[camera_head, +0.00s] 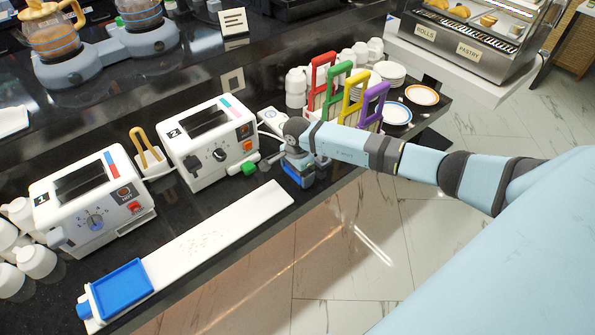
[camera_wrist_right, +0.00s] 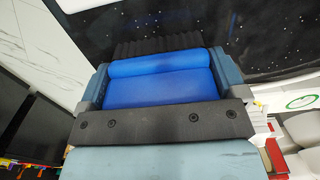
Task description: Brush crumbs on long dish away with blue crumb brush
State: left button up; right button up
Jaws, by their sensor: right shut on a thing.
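The long white dish (camera_head: 248,216) lies along the counter's front edge. Small crumbs (camera_head: 203,240) are scattered over its middle. A blue tray (camera_head: 122,288) sits on its left end. My right gripper (camera_head: 300,172) is just beyond the dish's right end, above the counter. It is shut on the blue crumb brush (camera_head: 293,174), which is largely hidden by the gripper in the head view. In the right wrist view the brush (camera_wrist_right: 160,85) is between the jaws, with black bristles beyond it. My left gripper is not in view.
Two white toasters (camera_head: 92,203) (camera_head: 207,150) stand behind the dish, with a yellow-handled item (camera_head: 147,150) between them. Coloured-handled racks (camera_head: 345,95), plates (camera_head: 421,95) and cups stand at the right. White cups (camera_head: 35,262) stand at the left. The floor lies open in front.

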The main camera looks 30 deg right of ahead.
jog(key=shift+r+p, duration=1.35)
jog(key=shift+r, duration=1.2)
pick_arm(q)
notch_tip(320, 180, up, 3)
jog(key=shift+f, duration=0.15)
